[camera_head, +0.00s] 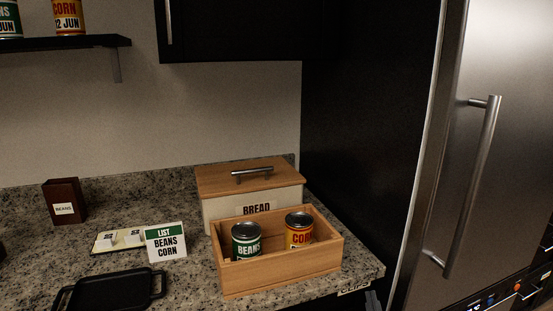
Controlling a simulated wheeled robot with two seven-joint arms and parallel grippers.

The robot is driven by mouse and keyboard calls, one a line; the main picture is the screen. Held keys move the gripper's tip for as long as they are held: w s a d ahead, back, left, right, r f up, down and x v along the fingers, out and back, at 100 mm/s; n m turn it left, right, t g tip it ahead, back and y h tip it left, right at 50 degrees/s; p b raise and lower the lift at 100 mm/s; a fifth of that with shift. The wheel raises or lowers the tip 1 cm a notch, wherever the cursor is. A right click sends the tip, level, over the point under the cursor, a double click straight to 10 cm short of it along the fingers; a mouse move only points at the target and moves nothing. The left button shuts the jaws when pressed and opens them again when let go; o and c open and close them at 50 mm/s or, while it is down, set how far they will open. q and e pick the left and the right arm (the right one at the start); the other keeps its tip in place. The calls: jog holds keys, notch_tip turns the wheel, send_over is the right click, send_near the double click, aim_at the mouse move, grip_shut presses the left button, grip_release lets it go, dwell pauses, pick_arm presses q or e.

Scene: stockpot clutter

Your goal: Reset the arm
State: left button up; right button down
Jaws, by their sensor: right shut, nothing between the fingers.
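My left gripper is not in view.
An open wooden crate (280,285) near the counter's front edge holds a green beans can (246,243) and a corn can (299,231). Behind is a bread box (250,180).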

jog(key=s+d+f+g+y, duration=0.15)
jog(key=s+f+g, duration=0.45)
jog(key=s+f, duration=1)
jog(key=s+f+g+y, duration=0.1)
jog(key=s+f+g, duration=0.25)
jog(key=s, duration=0.55)
jog(key=s+f+g, duration=0.3)
jog(key=s+f, duration=0.2)
jog(key=s, duration=0.5)
jog(key=w+a+f+t, duration=0.1)
jog(key=a+f, duration=0.1)
jog(key=f, duration=1.5)
jog(key=w+a+f+y, duration=0.1)
jog(key=a+f, duration=0.1)
jog(key=f, duration=1.5)
jog(key=shift+a+f+n+t, duration=0.15)
jog(key=shift+f+n+t, duration=0.2)
jog(key=shift+f+n, duration=0.05)
jog(key=shift+w, duration=0.1)
